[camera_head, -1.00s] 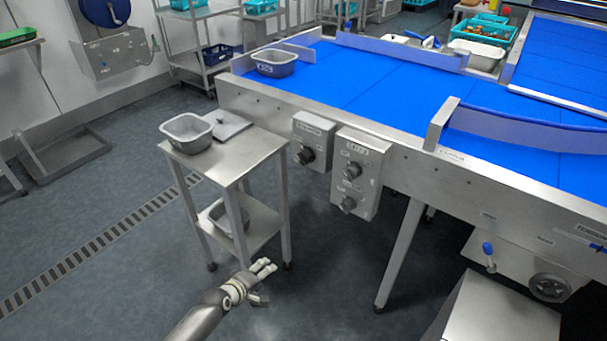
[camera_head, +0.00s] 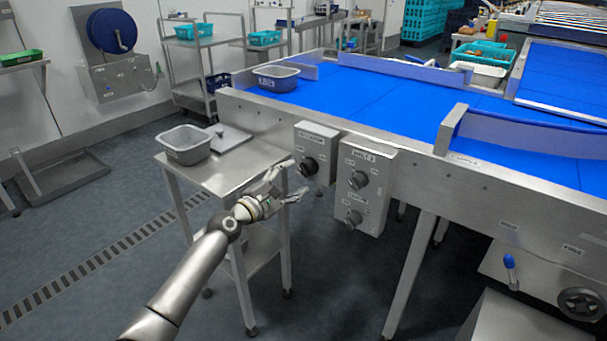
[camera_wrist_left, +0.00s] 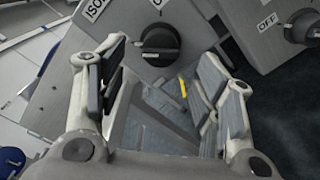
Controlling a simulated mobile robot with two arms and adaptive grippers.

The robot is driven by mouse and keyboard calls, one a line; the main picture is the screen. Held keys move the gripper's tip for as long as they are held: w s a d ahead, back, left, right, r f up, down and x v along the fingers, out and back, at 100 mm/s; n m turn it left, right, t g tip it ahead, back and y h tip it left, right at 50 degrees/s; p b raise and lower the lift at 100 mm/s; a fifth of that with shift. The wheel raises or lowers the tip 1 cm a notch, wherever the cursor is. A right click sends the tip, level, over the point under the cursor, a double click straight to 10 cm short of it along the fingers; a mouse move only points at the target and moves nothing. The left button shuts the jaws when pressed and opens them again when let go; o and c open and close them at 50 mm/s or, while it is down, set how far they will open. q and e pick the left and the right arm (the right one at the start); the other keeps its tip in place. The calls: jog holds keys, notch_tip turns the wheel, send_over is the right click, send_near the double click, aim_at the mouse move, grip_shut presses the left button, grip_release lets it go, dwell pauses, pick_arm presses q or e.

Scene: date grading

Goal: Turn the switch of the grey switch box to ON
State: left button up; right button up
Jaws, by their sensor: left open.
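The grey switch box (camera_head: 318,156) with a single dark rotary switch (camera_head: 309,166) hangs on the side of the blue conveyor. In the left wrist view the round black switch (camera_wrist_left: 160,45) is ahead, between the fingers; part of an "ISO" label and another cut-off label show by it. My left gripper (camera_head: 297,179) is open and empty, just left of and slightly below the switch, seemingly not touching it. My right gripper is not in view.
A second grey box (camera_head: 375,158) with two knobs is close on the right; its OFF label shows in the wrist view. The conveyor frame (camera_head: 465,190) lies behind the boxes.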

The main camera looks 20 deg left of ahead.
aim_at(302, 172)
pick_arm(q)
jog(key=b+x, duration=0.1)
jog(key=x, duration=0.3)
jog(key=shift+f, duration=0.1)
jog(key=shift+b+x, duration=0.5)
jog(key=shift+x, duration=0.45)
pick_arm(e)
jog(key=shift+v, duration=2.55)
pick_arm(q)
jog(key=shift+c, duration=0.3)
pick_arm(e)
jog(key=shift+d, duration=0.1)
pick_arm(q)
jog(key=c, duration=1)
